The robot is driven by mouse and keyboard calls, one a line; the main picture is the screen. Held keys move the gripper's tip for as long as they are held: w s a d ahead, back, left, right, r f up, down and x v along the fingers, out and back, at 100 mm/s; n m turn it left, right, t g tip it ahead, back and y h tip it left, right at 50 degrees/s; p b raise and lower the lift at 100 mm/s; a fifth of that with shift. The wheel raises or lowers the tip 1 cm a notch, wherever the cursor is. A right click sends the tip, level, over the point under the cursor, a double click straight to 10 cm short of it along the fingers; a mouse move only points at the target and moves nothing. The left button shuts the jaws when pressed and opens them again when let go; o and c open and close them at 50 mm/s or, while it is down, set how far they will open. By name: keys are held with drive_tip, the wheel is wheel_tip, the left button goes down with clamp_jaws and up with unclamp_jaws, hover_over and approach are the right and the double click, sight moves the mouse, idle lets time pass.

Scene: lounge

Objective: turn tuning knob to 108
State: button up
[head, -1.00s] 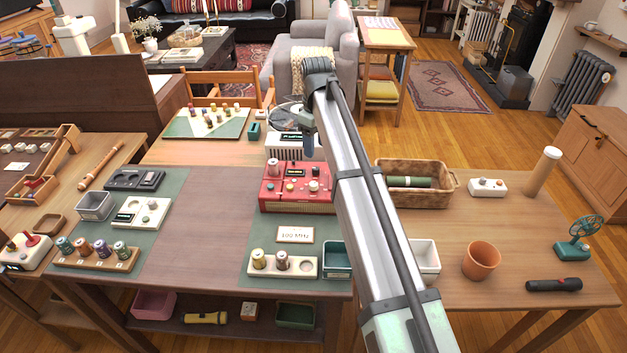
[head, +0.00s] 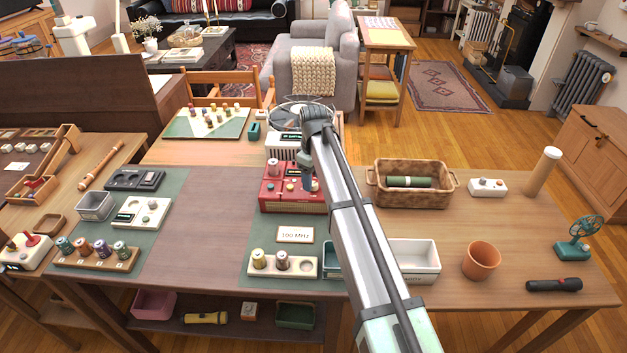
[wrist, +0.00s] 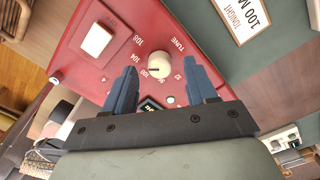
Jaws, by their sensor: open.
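The red radio (head: 285,207) sits on the table and fills much of the wrist view (wrist: 118,58). Its round cream tuning knob (wrist: 160,64) is marked TUNE, with a printed scale whose legible numbers include 100, 104 and 108. A short dark mark shows on the knob; its exact reading is too small to tell. My gripper (wrist: 160,78) is open, its blue fingers either side of the knob in the wrist view. I cannot tell whether they touch it. In the head view my gripper (head: 307,184) is over the radio's right part and hides the knob.
A card reading 100 MHz (head: 295,234) lies in front of the radio. A spool holder (head: 302,267) and a green bin stand nearer. A white speaker-like box (head: 282,152) stands behind. A wicker basket (head: 411,197) is to the right.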

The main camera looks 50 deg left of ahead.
drive_tip(key=shift+f, duration=0.55)
drive_tip(key=shift+c, duration=0.3)
drive_tip(key=c, duration=1)
drive_tip(key=shift+m, duration=0.3)
drive_tip(key=m, duration=0.3)
drive_tip(key=shift+m, duration=2.6)
